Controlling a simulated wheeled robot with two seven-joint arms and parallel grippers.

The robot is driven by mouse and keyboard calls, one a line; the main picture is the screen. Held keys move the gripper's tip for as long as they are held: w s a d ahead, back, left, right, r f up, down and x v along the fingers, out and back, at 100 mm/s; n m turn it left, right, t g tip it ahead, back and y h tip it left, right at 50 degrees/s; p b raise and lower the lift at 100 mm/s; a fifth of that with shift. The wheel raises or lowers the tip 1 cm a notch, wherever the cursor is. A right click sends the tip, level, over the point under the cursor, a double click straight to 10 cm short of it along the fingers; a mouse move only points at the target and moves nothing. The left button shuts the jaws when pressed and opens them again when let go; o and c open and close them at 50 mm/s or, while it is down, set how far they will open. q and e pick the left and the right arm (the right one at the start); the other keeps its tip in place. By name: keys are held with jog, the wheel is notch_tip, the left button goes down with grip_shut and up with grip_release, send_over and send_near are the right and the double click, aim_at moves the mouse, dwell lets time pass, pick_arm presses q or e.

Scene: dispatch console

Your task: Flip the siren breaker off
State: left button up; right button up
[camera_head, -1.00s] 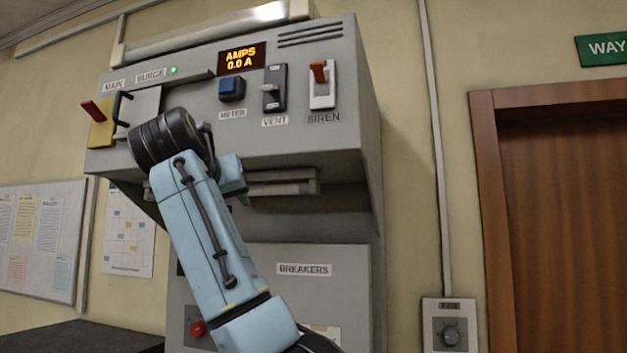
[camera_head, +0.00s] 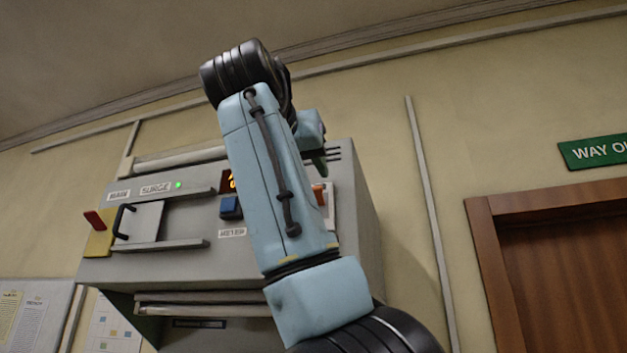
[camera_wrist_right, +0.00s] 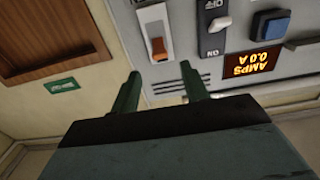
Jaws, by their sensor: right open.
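The siren breaker is a pale plate (camera_wrist_right: 152,20) with an orange lever (camera_wrist_right: 158,48) in the upside-down right wrist view. The lever sits at the plate's upper end on the panel. In the head view my right arm partly covers the breaker, leaving a bit of orange lever (camera_head: 319,193) showing. My right gripper (camera_wrist_right: 160,82) is open, with two green fingers apart and nothing between them. In the wrist view the lever lies between and just beyond the fingertips; I see no contact. In the head view one green finger (camera_head: 319,163) shows above the breaker. My left gripper is not in view.
Beside the siren breaker is the vent switch (camera_wrist_right: 216,24), then the blue meter button (camera_wrist_right: 271,24) and the amps display (camera_wrist_right: 253,62) reading 0.0 A. A wooden door (camera_head: 570,270) stands right.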

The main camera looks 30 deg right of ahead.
jog(key=p+x, duration=0.1)
jog(key=x, duration=0.5)
jog(key=shift+c, duration=0.2)
jog(key=c, duration=0.9)
